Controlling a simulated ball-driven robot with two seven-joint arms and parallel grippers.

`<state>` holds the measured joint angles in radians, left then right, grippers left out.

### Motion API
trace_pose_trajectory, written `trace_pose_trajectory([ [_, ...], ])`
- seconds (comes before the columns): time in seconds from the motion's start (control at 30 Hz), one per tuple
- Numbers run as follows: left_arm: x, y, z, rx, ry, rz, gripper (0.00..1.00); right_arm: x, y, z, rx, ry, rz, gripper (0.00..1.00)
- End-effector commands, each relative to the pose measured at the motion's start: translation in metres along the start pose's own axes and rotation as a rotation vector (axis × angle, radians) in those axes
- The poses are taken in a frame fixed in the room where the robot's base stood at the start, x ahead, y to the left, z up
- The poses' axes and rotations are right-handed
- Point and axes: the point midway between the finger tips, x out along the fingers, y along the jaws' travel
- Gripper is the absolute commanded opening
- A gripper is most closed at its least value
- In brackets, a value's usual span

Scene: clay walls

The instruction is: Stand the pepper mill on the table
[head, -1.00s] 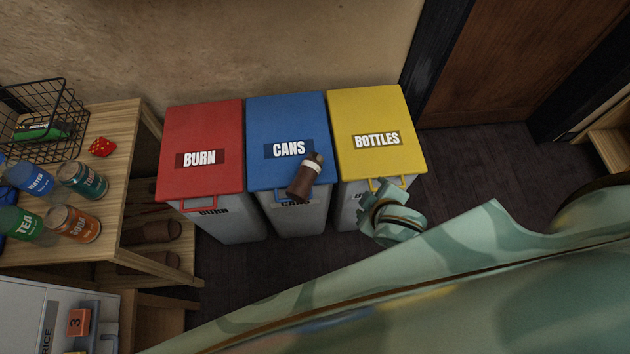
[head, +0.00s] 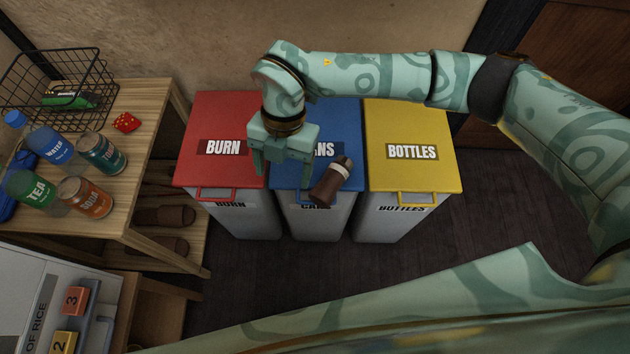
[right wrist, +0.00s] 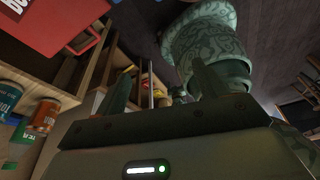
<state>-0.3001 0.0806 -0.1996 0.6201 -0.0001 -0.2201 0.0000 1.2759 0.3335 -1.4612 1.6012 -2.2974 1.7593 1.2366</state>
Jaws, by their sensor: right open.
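The pepper mill (head: 332,181), brown with a pale band and dark top, lies tilted at the front edge of the blue CANS bin (head: 340,112). Its lower end appears to overhang the lid's front. My right gripper (head: 282,178) is open and empty, just left of the mill, over the red and blue lids, apart from it. In the right wrist view, the gripper's two fingers (right wrist: 160,90) stand apart with nothing between them, and the mill is not visible. The wooden table (head: 155,115) is at the left. My left gripper is not in view.
The red BURN bin (head: 225,115) and yellow BOTTLES bin (head: 410,120) flank the blue one. The table's right back corner is clear.

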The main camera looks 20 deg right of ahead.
Motion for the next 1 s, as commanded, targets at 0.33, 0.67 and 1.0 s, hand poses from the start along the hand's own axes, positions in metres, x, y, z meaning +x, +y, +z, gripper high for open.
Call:
trace_pose_trajectory([
  [0.33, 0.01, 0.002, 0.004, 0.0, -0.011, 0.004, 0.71, -0.01, -0.044, 0.075, 0.292, -0.262, -0.194, 0.71],
  [0.67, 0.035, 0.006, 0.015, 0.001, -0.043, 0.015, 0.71, 0.061, -0.059, 0.091, 0.287, -0.257, -0.19, 0.71],
  [1.0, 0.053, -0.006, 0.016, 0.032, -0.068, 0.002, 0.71, 0.101, -0.067, 0.103, 0.286, -0.255, -0.191, 0.71],
])
